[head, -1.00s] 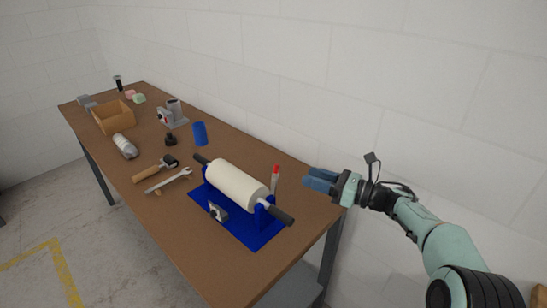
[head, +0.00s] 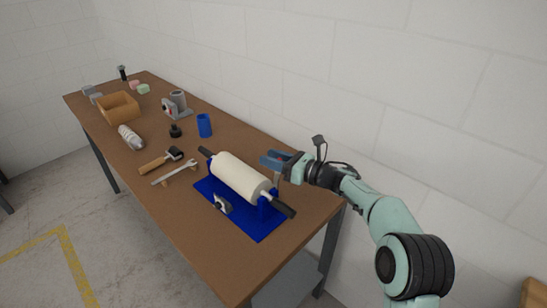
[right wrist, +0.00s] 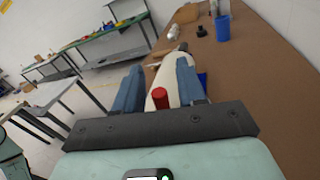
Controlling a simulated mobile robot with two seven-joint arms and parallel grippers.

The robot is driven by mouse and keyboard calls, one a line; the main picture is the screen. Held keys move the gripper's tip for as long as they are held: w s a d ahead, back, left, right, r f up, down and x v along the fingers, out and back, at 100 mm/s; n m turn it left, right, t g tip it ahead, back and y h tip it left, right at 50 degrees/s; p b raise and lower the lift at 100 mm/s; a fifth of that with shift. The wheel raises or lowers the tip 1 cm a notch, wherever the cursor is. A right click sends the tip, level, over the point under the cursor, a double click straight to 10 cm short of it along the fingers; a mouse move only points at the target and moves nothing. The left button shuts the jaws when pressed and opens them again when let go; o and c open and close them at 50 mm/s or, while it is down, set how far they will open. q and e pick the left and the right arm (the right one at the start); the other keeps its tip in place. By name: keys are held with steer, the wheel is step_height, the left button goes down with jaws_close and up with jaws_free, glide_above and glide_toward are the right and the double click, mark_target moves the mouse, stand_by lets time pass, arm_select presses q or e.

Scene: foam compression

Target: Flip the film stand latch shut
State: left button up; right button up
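The film stand (head: 235,226) is a blue base on the near end of the workbench, carrying a white film roll (head: 240,175) with dark shaft ends. The latch's red tip (right wrist: 160,97) stands up beside the roll in the right wrist view; in the head view my gripper largely hides the latch. My right gripper (head: 272,160) is open, its blue fingers at the roll's right side near the wall. In the right wrist view its fingers (right wrist: 158,90) are apart, with the red tip showing between them; contact is unclear. My left gripper is not in view.
A wrench (head: 177,173), a brown-handled tool (head: 160,160), a blue cup (head: 204,125), a grey fixture (head: 177,105) and an orange bin (head: 118,107) lie farther along the bench (head: 190,225). A grey clamp-like part (head: 222,203) sits on the stand's front side. The wall is close behind.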

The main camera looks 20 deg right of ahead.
jaws_close()
